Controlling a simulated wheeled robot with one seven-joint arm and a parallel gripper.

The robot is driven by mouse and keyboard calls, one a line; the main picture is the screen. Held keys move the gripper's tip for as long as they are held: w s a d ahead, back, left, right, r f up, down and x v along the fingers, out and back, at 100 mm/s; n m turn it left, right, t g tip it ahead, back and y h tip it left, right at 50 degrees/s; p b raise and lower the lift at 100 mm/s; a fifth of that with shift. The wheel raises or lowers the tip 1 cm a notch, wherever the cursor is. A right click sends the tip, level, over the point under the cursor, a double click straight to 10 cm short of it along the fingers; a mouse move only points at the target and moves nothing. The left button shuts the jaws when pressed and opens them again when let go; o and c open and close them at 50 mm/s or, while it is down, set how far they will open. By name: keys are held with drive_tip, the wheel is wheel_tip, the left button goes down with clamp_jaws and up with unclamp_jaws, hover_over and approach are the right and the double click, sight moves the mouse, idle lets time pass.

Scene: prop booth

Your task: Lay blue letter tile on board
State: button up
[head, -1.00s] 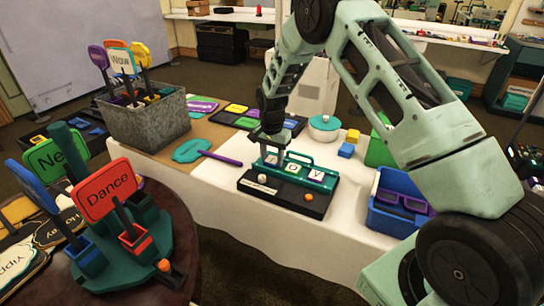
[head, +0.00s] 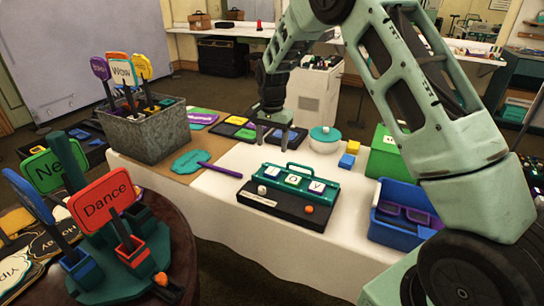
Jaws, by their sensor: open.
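The black board (head: 285,205) lies on the white-covered table, with a teal rack and handle (head: 300,172) along its back. Three light-faced letter tiles sit in a row on the rack: a left tile (head: 272,171) with a bluish edge, a middle tile (head: 295,179) and a right tile (head: 317,187). The left tile's letter is too small to read. My gripper (head: 272,137) is open, pointing down above and behind the left end of the board, apart from the tiles. Nothing shows between its fingers.
A black sorting tray (head: 233,131) lies behind the board. A blue bin (head: 400,225) is at right. A purple-handled teal sign (head: 190,163) lies at left.

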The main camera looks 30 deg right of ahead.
drive_tip(key=s+a+r+n+y, duration=0.1)
drive_tip(key=s+a+r+n, duration=0.3)
drive_tip(key=s+a, duration=0.4)
drive_tip(key=s+a+r+n, duration=0.35)
drive_tip(key=s+a, duration=0.25)
drive_tip(key=a, duration=0.3)
drive_tip(key=s+a+n, duration=0.2)
drive_tip(key=s+n, duration=0.3)
drive_tip(key=s, duration=0.7)
drive_tip(key=s+a+n, duration=0.3)
drive_tip(key=s+n, duration=0.3)
drive_tip(key=s, duration=0.7)
drive_tip(key=shift+s+r, duration=0.25)
drive_tip(key=shift+r, duration=0.05)
drive_tip(key=shift+r, duration=0.1)
